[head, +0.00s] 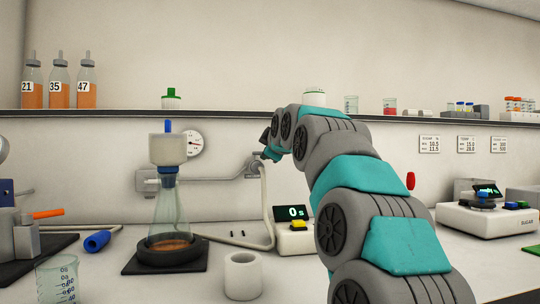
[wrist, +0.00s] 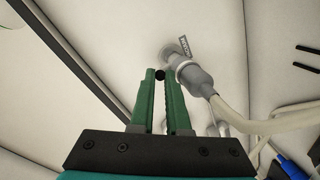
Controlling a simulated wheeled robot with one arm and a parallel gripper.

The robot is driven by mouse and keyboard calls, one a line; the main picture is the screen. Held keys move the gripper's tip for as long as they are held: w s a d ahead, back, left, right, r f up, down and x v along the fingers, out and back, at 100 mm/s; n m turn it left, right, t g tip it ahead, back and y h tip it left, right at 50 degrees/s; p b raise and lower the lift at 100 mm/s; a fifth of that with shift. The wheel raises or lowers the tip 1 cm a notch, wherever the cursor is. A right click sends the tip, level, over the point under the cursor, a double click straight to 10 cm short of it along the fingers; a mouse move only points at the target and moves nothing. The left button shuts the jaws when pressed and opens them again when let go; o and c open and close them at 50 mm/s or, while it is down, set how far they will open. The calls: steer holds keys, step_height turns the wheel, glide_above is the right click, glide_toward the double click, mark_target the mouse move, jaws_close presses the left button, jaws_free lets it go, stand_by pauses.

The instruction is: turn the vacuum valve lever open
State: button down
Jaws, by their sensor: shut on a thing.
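In the head view the valve (head: 254,168) sits at the right end of a grey wall pipe. My gripper (wrist: 159,76) has its two green fingers shut on a small dark round piece, which looks like the lever's end (wrist: 160,74). The rest of the lever is hard to make out. In the head view my gripper (head: 268,150) is just above and right of the valve and partly hides it.
A pale hose (head: 266,205) hangs from the valve. A flask with a funnel (head: 168,215) stands on a black pad to the left, below a gauge (head: 193,144). A timer (head: 293,232) and a white cup (head: 243,275) stand on the bench. A shelf (head: 230,113) runs above.

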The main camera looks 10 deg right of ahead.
steer(key=shift+s+a+m+h, duration=0.1)
steer(key=shift+a+m+h, duration=0.5)
steer(key=shift+m+h, duration=0.45)
steer(key=c, duration=1.2)
jaws_free()
steer(key=shift+o, duration=0.2)
steer(key=shift+n, duration=0.25)
